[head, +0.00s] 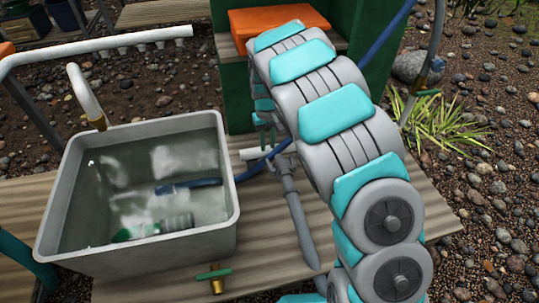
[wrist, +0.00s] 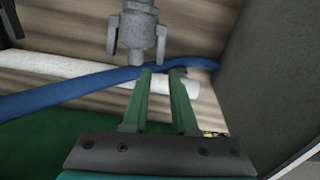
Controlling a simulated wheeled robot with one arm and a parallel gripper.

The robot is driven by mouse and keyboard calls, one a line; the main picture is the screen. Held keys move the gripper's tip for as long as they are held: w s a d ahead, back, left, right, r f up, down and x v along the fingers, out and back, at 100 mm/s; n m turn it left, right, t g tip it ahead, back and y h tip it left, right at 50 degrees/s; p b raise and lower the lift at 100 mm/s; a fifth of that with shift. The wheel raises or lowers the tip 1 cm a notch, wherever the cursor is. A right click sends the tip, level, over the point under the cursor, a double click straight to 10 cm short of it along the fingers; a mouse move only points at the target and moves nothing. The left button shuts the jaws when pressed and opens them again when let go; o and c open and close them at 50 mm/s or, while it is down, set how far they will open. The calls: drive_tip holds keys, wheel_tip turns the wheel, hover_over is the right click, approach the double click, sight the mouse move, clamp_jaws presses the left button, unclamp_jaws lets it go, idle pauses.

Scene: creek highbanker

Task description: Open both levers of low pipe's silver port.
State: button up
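The silver port (wrist: 137,35) is at the top of the wrist view, a grey fitting with a lever (wrist: 112,36) on its left and a lever (wrist: 160,45) on its right. Both levers seem to lie close along its sides; I cannot tell their exact angle. In the head view the port (head: 284,168) sits at the upper end of a low grey pipe (head: 303,228) over the boards, partly behind my arm. My gripper (wrist: 162,72) is open, its two green fingers apart and empty, with the port just beyond the tips. The gripper (head: 267,130) is mostly hidden by my arm in the head view.
A blue hose (wrist: 70,95) and a white pipe (wrist: 60,66) cross below the fingertips. A grey water basin (head: 235,210) stands left of the port; its wall (wrist: 285,70) is close on the right in the wrist view. A green-handled brass valve (head: 215,275) is in front.

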sight(268, 161)
wheel_tip(268, 161, down, 8)
drive_tip(key=shift+r, duration=0.1)
idle(0.4)
clamp_jaws()
idle(0.3)
